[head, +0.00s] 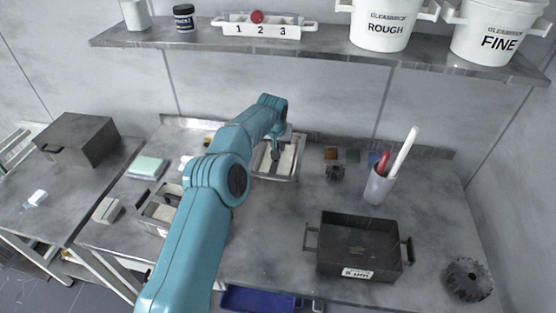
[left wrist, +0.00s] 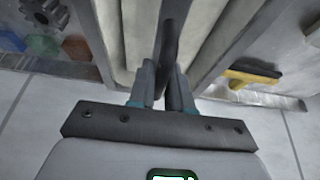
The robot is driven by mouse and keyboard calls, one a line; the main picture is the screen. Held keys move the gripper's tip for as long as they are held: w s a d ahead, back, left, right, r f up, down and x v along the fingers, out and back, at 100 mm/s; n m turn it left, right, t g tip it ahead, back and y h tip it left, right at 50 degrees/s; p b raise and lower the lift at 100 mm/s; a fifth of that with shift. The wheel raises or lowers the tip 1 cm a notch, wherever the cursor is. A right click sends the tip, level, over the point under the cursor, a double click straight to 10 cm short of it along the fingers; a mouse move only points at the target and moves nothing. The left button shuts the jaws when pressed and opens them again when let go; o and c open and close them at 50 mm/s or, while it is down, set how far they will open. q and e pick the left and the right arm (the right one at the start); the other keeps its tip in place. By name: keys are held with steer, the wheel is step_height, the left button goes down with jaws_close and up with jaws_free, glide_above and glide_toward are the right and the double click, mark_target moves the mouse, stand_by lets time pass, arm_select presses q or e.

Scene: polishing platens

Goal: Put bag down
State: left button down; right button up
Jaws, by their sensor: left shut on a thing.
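My left gripper (head: 275,153) is over the metal tray (head: 274,178) at the back middle of the bench. In the left wrist view its two fingers (left wrist: 167,88) are shut on a narrow dark strip-like thing (left wrist: 171,45), which runs away from the camera. Pale panels (left wrist: 208,42) lie on both sides of it. No clear bag shape shows; I cannot tell whether the dark thing is part of the bag, nor whether it touches the tray. My left arm hides part of the tray. My right gripper is not in view.
A open-topped container (head: 155,213) and a green pad (head: 147,168) are left. The shelf (head: 200,38) holds buckets (head: 383,27). The middle front bench is clear.

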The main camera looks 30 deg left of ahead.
arm_select(q)
step_height(320, 180, down, 6)
steer(key=shift+r+p, duration=0.1)
steer(key=shift+p, duration=0.25)
steer(key=shift+f+b, duration=0.25)
steer(key=shift+b, duration=0.05)
steer(key=c, duration=1.1)
jaws_free()
steer(key=shift+o, duration=0.2)
steer(key=shift+r, duration=0.15)
steer(key=shift+r, duration=0.25)
steer(key=b+v, duration=0.1)
steer(key=v, duration=1)
steer(key=shift+s+r, duration=0.1)
steer(key=shift+r, duration=0.2)
